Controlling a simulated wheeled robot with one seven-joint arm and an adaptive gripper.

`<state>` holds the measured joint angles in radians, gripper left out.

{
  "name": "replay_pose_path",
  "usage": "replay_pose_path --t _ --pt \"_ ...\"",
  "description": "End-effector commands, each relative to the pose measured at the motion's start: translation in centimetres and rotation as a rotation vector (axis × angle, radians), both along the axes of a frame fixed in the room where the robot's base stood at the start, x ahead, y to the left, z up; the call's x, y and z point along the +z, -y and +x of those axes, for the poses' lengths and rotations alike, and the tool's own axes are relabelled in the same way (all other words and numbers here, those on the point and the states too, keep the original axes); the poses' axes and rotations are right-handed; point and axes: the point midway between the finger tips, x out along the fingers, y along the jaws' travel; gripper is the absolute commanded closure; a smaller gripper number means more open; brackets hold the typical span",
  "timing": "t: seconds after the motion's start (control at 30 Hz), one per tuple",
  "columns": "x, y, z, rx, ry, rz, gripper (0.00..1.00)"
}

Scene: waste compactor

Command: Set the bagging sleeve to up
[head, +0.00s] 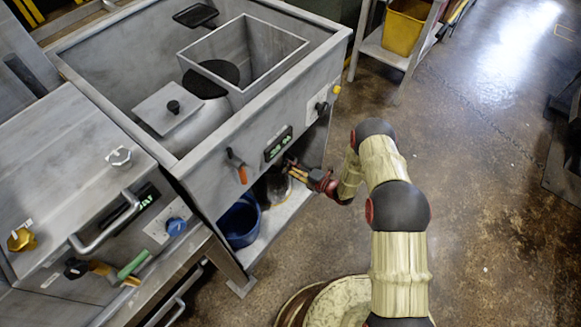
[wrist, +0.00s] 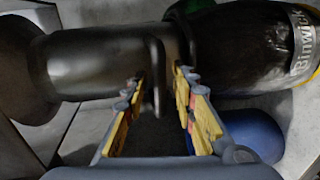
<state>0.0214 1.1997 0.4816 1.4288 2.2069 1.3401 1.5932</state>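My gripper (head: 297,172) is at the machine's front, just below a small display with green text. In the wrist view my gripper (wrist: 160,78) has its two yellow-padded fingers apart. A thin dark upright tab, part of a dark grey cylinder (wrist: 95,62), stands between the fingertips. I see a gap on each side of it, but contact is hard to judge. The cylinder appears to be the bagging sleeve; it lies across the wrist view. In the head view my gripper and the machine's front panel hide most of that area, so the sleeve's setting cannot be read there.
A dark container with a "Binwi..." label (wrist: 305,42) is close on the right. A blue bucket (head: 240,222) stands on the lower shelf. An orange-handled lever (head: 237,166) and a black knob (head: 321,107) are on the front panel. Floor to the right is clear.

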Motion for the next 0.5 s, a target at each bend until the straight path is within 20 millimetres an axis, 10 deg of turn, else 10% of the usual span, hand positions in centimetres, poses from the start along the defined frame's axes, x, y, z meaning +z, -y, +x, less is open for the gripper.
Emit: replay_pose_path --t 0.5 --pt "-0.03 0.03 -0.04 0.0 0.0 0.0 1.0"
